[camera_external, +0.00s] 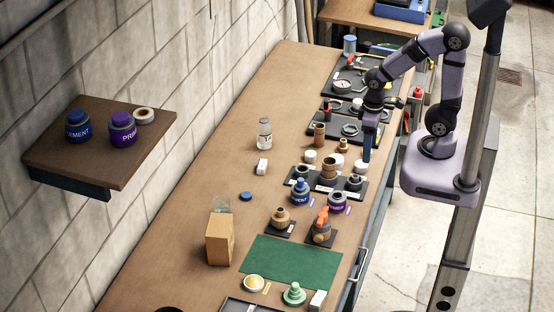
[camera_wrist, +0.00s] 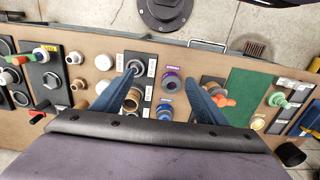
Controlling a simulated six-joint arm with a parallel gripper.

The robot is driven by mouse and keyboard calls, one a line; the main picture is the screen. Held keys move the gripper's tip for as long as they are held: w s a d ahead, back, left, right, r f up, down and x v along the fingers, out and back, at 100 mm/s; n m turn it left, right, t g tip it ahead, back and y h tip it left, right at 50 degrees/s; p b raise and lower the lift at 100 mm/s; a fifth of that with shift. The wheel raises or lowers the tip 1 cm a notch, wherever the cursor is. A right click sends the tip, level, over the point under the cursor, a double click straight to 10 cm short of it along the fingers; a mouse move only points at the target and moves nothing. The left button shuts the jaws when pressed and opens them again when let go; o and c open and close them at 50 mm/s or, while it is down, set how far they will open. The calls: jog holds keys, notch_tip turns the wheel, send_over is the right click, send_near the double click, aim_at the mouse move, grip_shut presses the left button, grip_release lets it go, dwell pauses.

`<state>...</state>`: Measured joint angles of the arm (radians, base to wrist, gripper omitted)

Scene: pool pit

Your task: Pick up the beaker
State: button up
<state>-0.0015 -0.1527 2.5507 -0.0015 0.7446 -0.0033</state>
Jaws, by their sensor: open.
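A small clear, greenish glass vessel, which looks like the beaker (camera_external: 222,204), stands on the workbench behind a cardboard box in the external view. The box hides its lower part. I cannot make it out in the wrist view. My gripper (camera_external: 367,150) points down over the bench's right edge, well up and to the right of the beaker, beside the black fitting trays. In the wrist view its two blue fingers (camera_wrist: 160,78) are spread apart with nothing held between them.
The cardboard box (camera_external: 219,242) stands right in front of the beaker. A green mat (camera_external: 290,265) lies to its right. Blue and purple jars (camera_external: 300,193), pipe fittings and a white-labelled bottle (camera_external: 264,134) crowd the middle. The bench's left strip is mostly clear; a wall shelf (camera_external: 95,155) overhangs nearby.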

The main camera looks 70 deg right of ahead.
jog(key=w+r+n+t+h+b, duration=0.25)
jog(key=w+n+b, duration=0.6)
jog(key=w, duration=0.45)
jog(key=r+n+t+y+b, duration=0.1)
jog(key=n+t+b, duration=1)
jog(key=n+b, duration=1.15)
send_over(229, 208)
jog(key=p, duration=0.4)
jog(key=n, duration=0.4)
notch_tip(229, 208, down, 23)
jog(key=shift+s, duration=0.15)
jog(key=shift+p+x, duration=0.5)
jog(key=shift+x, duration=0.95)
jog(key=shift+p+x, duration=0.75)
jog(key=shift+x, duration=1.45)
jog(key=shift+d+f, duration=0.15)
